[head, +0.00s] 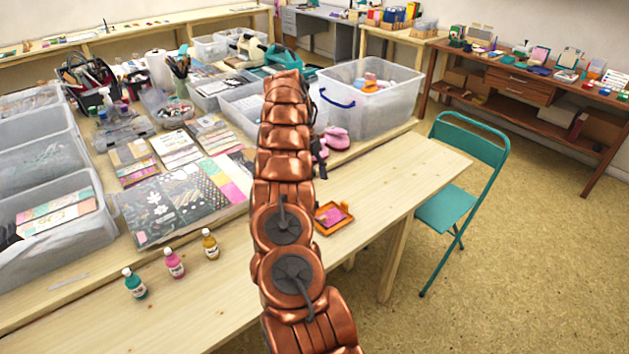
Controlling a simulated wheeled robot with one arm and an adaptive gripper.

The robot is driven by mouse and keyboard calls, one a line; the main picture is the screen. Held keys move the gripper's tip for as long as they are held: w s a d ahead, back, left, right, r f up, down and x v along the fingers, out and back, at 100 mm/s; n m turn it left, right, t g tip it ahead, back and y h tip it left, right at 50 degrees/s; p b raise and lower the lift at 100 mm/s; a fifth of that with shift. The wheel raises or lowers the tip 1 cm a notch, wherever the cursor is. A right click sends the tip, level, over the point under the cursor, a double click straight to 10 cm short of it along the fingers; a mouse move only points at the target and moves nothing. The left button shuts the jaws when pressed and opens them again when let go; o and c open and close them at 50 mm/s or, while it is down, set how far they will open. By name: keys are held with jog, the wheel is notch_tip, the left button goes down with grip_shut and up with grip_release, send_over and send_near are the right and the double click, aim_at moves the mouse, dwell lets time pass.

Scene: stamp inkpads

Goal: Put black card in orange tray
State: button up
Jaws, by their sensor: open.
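The orange tray (333,217) is a small shallow tray on the wooden table, just right of my copper arm. A pink piece lies in it, and its left edge is close behind the arm. I cannot make out a black card; part of the table is hidden behind my arm. My arm rises through the middle of the view, and its far end bends away over the table. I cannot make out my gripper; it seems hidden behind the arm. Small dark parts show along the arm's right side, but I cannot tell what they are.
Three small bottles, teal (135,284), pink (174,263) and yellow (210,244), stand at the table's front left. A clear bin (372,113) and pink objects (336,138) stand beyond the tray. Patterned papers (172,205) lie left. The table's right part is bare; a teal chair (452,209) stands beside it.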

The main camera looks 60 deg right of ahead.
jog(key=w+a+r+n+t, duration=0.1)
jog(key=w+a+r+n, duration=0.3)
jog(key=a, duration=0.4)
jog(key=w+a+r+n, duration=0.2)
jog(key=a+r+n, duration=0.3)
jog(key=a+n, duration=0.15)
jog(key=s+a+r+n, duration=0.25)
jog(key=a+n, duration=0.25)
jog(key=a, duration=0.4)
jog(key=s+a+r+n, duration=0.1)
jog(key=a+r+n, duration=0.4)
jog(key=a, duration=0.4)
jog(key=s+a+n+t+h, duration=0.1)
jog(key=s+a+n, duration=1)
jog(key=s+a, duration=0.15)
jog(key=s+a+f+n, duration=0.2)
jog(key=s+n, duration=0.1)
jog(key=s, duration=0.4)
jog(key=s+a+f+n, duration=0.2)
jog(key=s+n, duration=0.2)
jog(key=s, duration=0.2)
jog(key=shift+s+a+f, duration=0.25)
jog(key=shift+s+f, duration=0.1)
jog(key=shift+s, duration=0.05)
jog(key=shift+n, duration=0.25)
